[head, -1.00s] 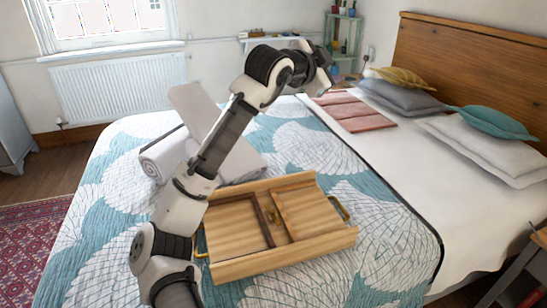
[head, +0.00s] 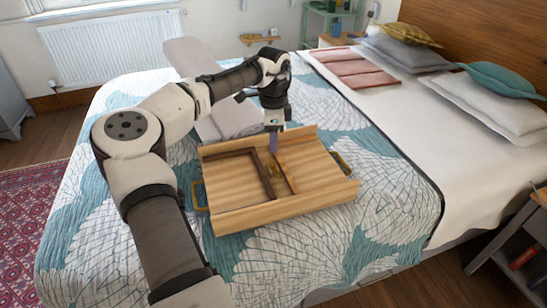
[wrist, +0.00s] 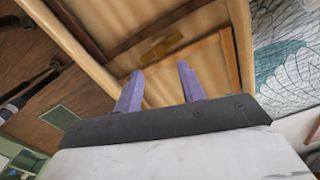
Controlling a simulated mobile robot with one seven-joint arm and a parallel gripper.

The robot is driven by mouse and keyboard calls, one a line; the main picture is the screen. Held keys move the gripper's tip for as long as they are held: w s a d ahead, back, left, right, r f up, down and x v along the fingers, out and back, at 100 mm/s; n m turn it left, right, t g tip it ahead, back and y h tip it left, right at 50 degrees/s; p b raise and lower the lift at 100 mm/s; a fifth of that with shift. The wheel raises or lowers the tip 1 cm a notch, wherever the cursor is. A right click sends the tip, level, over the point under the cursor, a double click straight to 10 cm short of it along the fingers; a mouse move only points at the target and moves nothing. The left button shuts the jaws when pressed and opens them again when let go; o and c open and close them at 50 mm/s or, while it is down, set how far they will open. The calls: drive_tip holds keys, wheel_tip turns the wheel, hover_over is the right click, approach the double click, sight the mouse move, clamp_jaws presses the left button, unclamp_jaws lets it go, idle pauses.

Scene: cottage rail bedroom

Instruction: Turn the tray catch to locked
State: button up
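The wooden tray (head: 290,208) lies on the bed, with a darker wooden frame (head: 266,175) and a lighter strip (head: 287,172) inside it. A small brass piece, apparently the catch (head: 275,172), sits between them. It also shows in the wrist view as a brass plate (wrist: 161,46) on the tray floor. Which way the catch is turned is too small to tell. My gripper (head: 273,148) points down above the tray's far middle, close to the catch. In the wrist view its two purple fingers (wrist: 160,69) are apart with nothing between them, and the catch lies beyond their tips.
Brass handles stand at the tray's left (head: 200,195) and right (head: 341,162) ends. Pillows (head: 490,100) and a folded pink cloth (head: 352,68) are at the far right. The tray's near side is clear.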

sight(274, 163)
wheel_tip(274, 163, down, 7)
drive_tip(key=shift+f, duration=0.2)
clamp_jaws()
idle(0.3)
